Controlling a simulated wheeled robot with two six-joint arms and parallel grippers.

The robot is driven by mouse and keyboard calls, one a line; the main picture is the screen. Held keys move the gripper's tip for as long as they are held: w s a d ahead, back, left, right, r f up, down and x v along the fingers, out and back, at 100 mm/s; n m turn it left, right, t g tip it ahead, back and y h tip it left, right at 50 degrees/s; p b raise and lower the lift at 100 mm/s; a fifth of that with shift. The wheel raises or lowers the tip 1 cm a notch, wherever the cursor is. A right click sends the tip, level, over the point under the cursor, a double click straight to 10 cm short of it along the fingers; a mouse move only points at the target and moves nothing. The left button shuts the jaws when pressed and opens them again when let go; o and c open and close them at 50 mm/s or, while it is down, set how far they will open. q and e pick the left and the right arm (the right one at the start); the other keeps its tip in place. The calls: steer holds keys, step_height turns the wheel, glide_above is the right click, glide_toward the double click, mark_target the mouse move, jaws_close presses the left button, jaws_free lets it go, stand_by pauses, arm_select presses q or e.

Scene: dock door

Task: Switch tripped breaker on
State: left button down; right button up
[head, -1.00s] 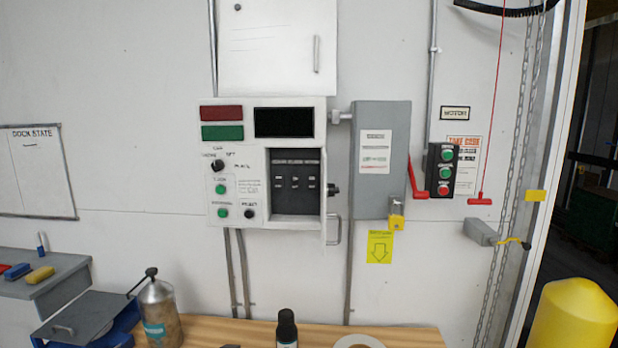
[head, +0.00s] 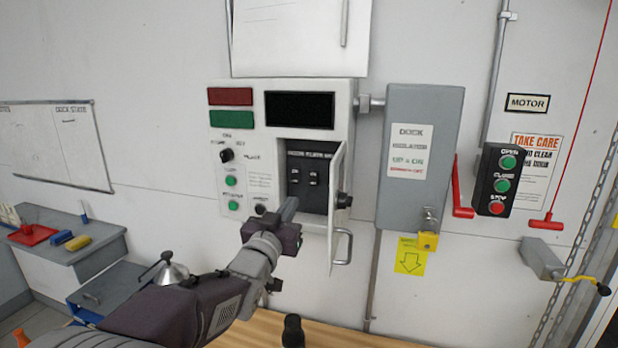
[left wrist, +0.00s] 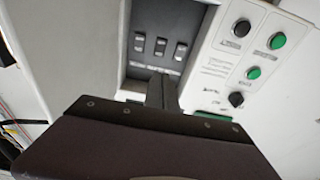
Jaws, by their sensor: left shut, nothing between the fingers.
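The control box (head: 228,158) hangs on the wall. Its small breaker door (head: 338,215) stands open at the right of a dark recess with the breaker panel (head: 318,195). Three breaker switches (left wrist: 160,46) show in a row in the left wrist view; I cannot tell which one is tripped. In the head view my gripper covers part of the panel's lower left. My left gripper (head: 289,208) is shut and empty, its fingertips in front of the panel's lower left. In the left wrist view its fingers (left wrist: 162,88) point at the switch row, contact unclear. My right gripper is not in view.
A grey isolator box (head: 425,160) with a red lever (head: 460,192) and padlock (head: 428,241) is right of the control box. The door's handle (head: 344,246) juts out. A wooden bench (head: 340,335) with a dark bottle (head: 293,330) stands below.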

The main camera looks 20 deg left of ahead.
mark_target(313, 173)
arm_select(q)
steer(key=w+p, duration=0.2)
steer(key=w, duration=0.2)
steer(key=w+r+p, duration=0.1)
steer(key=w+p, duration=0.1)
steer(key=w, duration=0.3)
steer(key=w+d+p, duration=0.1)
steer(key=w+p, duration=0.1)
steer(key=w, duration=0.2)
steer(key=shift+w+r, duration=0.3)
steer(key=shift+r, duration=0.1)
steer(key=shift+w+a, duration=0.1)
steer(key=shift+w, duration=0.25)
